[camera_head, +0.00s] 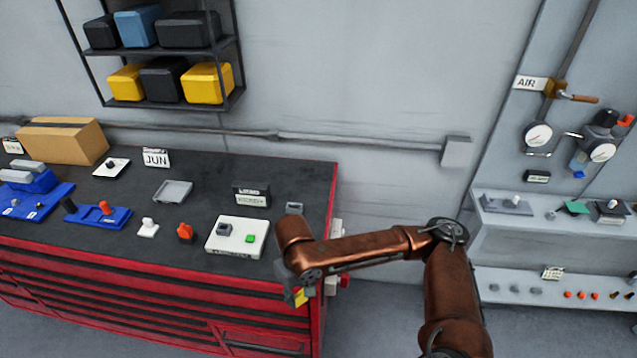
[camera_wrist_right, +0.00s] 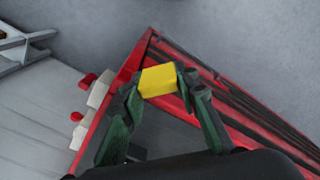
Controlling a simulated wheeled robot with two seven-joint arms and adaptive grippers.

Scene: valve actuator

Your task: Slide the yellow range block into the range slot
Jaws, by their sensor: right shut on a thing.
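My right gripper (camera_head: 300,296) hangs in front of the red bench's right front corner in the head view. It is shut on the yellow range block (camera_head: 301,297), which shows only in part there. In the right wrist view, the yellow block (camera_wrist_right: 158,81) sits between the two green-and-dark fingertips of the right gripper (camera_wrist_right: 160,82), near the bench's red edge. A white box (camera_head: 237,249) with a grey block (camera_head: 225,229) and a green square (camera_head: 249,239) on top stands on the bench left of the gripper. I cannot tell which opening is the range slot. My left gripper is not in view.
The dark bench top (camera_head: 150,205) holds blue fixtures (camera_head: 98,222), an orange knob part (camera_head: 185,232), a white knob part (camera_head: 148,229), a grey tray (camera_head: 173,191) and a cardboard box (camera_head: 62,143). A wall panel with gauges (camera_head: 538,136) and shelves (camera_head: 560,288) stands right.

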